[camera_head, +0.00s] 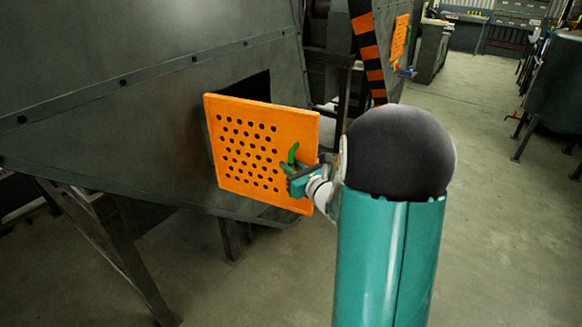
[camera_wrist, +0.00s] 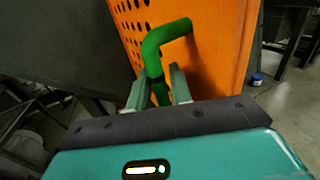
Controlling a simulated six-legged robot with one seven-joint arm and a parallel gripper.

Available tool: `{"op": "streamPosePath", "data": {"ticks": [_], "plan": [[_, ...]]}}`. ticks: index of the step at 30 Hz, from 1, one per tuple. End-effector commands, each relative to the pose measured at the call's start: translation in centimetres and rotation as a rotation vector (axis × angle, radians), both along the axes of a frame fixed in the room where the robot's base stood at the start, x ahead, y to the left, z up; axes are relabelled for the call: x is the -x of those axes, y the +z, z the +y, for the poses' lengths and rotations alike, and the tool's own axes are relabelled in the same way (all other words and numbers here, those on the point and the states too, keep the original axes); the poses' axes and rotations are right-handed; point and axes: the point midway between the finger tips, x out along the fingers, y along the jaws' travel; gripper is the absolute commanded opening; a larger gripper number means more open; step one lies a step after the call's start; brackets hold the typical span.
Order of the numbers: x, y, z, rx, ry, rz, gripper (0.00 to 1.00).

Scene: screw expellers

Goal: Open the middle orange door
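The orange door (camera_head: 262,112) is a square panel with rows of round black holes. It stands open, swung out from the dark grey machine body, and part of a dark opening (camera_head: 250,87) shows behind its upper edge. A green bent handle (camera_wrist: 165,35) sits on the door's face. The handle also shows in the head view (camera_head: 293,153), near the door's right edge. My gripper (camera_wrist: 158,85) has one finger on each side of the handle's free end and appears shut on it. The fingertips are partly hidden in the head view.
The grey sloped machine wall (camera_head: 100,70) fills the left. Its support legs (camera_head: 115,245) stand below. A black-and-orange striped part (camera_head: 367,50) and another orange panel (camera_head: 399,38) are behind. A dark tank (camera_head: 557,85) stands at right. The concrete floor (camera_head: 500,230) at right is clear.

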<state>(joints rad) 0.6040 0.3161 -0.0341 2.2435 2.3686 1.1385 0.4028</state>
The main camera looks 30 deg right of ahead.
Motion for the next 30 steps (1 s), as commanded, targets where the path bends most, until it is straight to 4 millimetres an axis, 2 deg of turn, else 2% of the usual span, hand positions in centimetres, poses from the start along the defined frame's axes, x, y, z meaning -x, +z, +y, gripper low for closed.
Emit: {"op": "streamPosePath", "data": {"ticks": [10,14,17,30], "plan": [[0.2,0.0,0.1,-0.001,-0.001,0.001,0.32],[1.1,0.0,0.1,0.001,-0.002,0.0,0.32],[2.7,0.0,0.0,0.0,-0.004,0.001,0.32],[11.9,0.0,-0.5,-0.001,-0.004,0.0,0.32]]}}
